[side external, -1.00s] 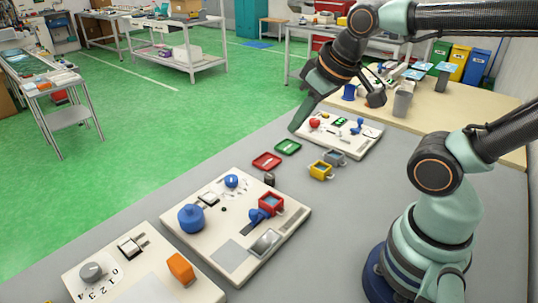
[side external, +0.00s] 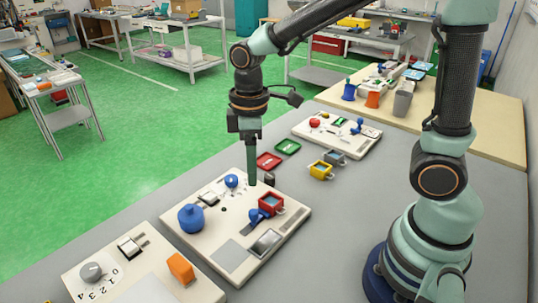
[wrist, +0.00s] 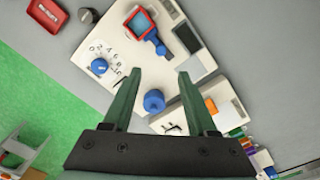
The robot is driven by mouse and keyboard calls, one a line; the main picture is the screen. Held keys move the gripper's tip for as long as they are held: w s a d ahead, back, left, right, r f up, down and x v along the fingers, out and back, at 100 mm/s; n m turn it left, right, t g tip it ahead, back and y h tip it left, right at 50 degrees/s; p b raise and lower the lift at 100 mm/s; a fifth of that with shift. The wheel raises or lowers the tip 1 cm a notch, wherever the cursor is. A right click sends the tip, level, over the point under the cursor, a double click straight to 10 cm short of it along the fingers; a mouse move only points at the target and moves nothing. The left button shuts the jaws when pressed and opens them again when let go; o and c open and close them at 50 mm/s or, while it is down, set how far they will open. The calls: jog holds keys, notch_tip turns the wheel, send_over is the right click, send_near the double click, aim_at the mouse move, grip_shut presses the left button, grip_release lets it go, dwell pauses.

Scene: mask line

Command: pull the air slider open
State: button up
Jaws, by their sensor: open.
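The middle panel (side external: 232,258) is a pale board with several controls, and it also shows in the wrist view (wrist: 119,38). It carries a red square frame with a blue part (wrist: 151,36), a blue dial (wrist: 99,66), a round blue knob (wrist: 153,101) and a grey rectangular piece (side external: 266,242). I cannot tell for certain which of these is the air slider. My gripper (side external: 251,184) points down over the far part of this panel. In the wrist view the fingers (wrist: 157,77) are apart with nothing between them, and the panel lies below.
A nearer panel has a grey numbered knob (side external: 91,271) and an orange block (side external: 181,268). A red tray (side external: 269,161), a green tray (side external: 288,146), a yellow cup (side external: 320,171) and a grey cup (side external: 335,158) sit beyond. A farther panel (side external: 349,146) stands behind them.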

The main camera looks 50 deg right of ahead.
aim_at(253, 211)
notch_tip(253, 211, down, 12)
jog(key=shift+f, duration=0.15)
dwell(0.4)
grip_shut()
dwell(1.4)
